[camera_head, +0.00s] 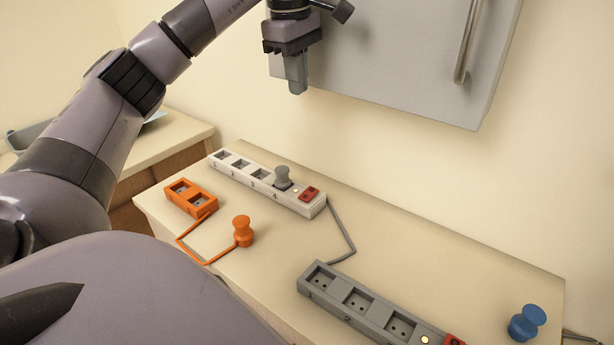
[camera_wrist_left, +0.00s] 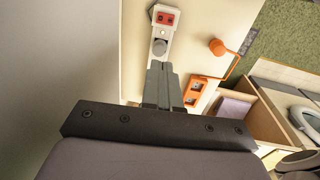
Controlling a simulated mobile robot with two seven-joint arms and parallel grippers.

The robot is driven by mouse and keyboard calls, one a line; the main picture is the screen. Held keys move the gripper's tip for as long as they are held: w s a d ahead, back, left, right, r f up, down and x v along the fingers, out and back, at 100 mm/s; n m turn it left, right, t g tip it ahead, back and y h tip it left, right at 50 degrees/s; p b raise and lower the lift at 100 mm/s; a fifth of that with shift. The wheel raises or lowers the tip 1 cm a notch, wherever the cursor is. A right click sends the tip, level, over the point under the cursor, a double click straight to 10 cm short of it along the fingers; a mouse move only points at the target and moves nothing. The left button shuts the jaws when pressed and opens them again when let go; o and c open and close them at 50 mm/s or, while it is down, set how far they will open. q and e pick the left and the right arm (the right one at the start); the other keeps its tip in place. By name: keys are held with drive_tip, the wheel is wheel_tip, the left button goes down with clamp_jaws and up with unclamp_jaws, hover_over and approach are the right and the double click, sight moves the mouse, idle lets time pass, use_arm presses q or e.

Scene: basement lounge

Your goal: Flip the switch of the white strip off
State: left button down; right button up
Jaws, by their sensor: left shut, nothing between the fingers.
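The white strip (camera_head: 250,181) lies along the back of the counter, with several sockets and a grey plug (camera_head: 282,176) standing in the one nearest the switch. Its red switch (camera_head: 309,194) is at the right end, beside a small light. In the left wrist view the red switch (camera_wrist_left: 165,18) and grey plug (camera_wrist_left: 159,47) are at the top, with the strip (camera_wrist_left: 153,33) partly hidden behind my fingers. My left gripper (camera_head: 298,88) is shut and empty, pointing down in the air above the strip; its fingertips also show in the left wrist view (camera_wrist_left: 159,66). My right gripper is out of view.
A grey strip (camera_head: 347,298) with a red switch lies at the front right, near a blue plug (camera_head: 527,322). An orange block (camera_head: 190,198) and orange plug (camera_head: 243,230) are joined by a cord. A grey wall cabinet (camera_head: 400,60) hangs behind my left gripper.

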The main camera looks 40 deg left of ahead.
use_arm(q)
drive_tip(key=b, duration=0.4)
approach(307, 189)
drive_tip(key=f, duration=0.4)
drive_tip(key=w+f, duration=0.1)
drive_tip(key=f, duration=0.1)
drive_tip(key=shift+f, duration=0.4)
drive_tip(key=shift+f, duration=0.25)
drive_tip(key=shift+s, duration=0.1)
drive_tip(key=shift+s+r+p, duration=0.1)
drive_tip(key=shift+s+p, duration=0.3)
drive_tip(key=shift+s, duration=0.25)
